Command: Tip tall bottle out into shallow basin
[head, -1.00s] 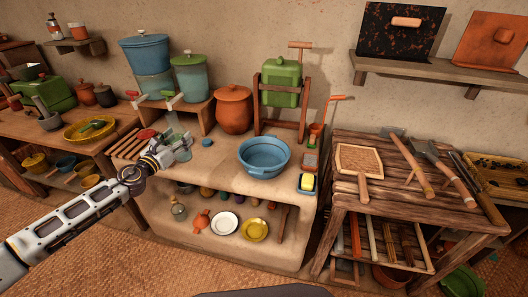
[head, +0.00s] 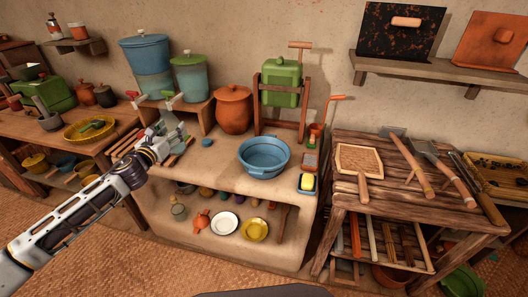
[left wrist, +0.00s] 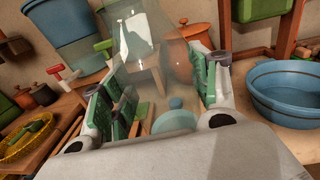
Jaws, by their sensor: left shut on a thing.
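The tall bottle (head: 172,126) is clear glass and stands roughly upright above the left end of the clay counter. My left gripper (head: 171,139) is shut on it. In the left wrist view the bottle (left wrist: 148,50) shows between the two green-padded fingers, and things behind show through it. Whether its base touches the slatted rack cannot be told. The shallow basin (head: 264,164) is blue, round and two-handled, on the counter to the right of the gripper. It also shows at the right of the left wrist view (left wrist: 285,95). My right gripper is out of view.
Blue (head: 146,55) and green (head: 190,80) tapped dispensers stand behind the bottle. An orange lidded pot (head: 233,110) and a green press in a wooden frame (head: 281,85) stand behind the basin.

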